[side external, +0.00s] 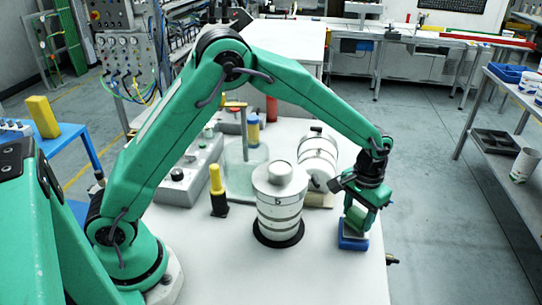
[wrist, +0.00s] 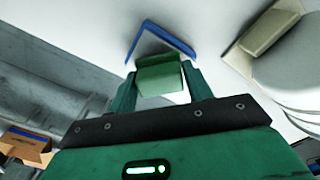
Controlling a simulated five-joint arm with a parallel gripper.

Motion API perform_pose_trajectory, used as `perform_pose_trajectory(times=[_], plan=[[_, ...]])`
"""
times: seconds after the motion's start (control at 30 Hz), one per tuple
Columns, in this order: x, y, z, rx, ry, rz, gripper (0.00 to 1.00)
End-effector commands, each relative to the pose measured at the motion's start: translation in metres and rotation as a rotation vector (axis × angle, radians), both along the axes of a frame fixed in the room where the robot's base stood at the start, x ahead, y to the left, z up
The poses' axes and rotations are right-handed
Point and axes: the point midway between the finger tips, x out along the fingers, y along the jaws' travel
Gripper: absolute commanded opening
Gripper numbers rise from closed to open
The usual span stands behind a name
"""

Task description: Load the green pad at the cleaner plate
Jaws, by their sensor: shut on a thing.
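My gripper (side external: 358,214) points down at the right side of the white table. In the wrist view my gripper (wrist: 162,88) has its two green fingers on either side of a green pad (wrist: 160,74) and is shut on it. A blue-edged piece (side external: 352,243), perhaps the cleaner plate, sits on the table just below my gripper. In the wrist view its blue L-shaped edge (wrist: 168,34) shows just beyond the pad. Whether the pad touches it I cannot tell. The pad is hard to separate from the green fingers in the side view.
A white banded cylinder (side external: 280,206) stands on a dark ring left of my gripper. A tilted white drum (side external: 318,158) is behind it. A yellow-handled tool (side external: 216,185) and a grey control box (side external: 187,175) stand farther left. The table's front middle (side external: 290,275) is clear.

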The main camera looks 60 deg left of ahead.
Motion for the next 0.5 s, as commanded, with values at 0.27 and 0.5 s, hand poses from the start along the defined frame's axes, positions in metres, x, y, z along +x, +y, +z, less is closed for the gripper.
perform_pose_trajectory(times=[0.27, 0.5], plan=[[-0.0001, 0.0, -0.0025, 0.0, 0.0, 0.0, 0.32], [0.0, 0.0, -0.0045, 0.0, 0.0, 0.0, 0.32]])
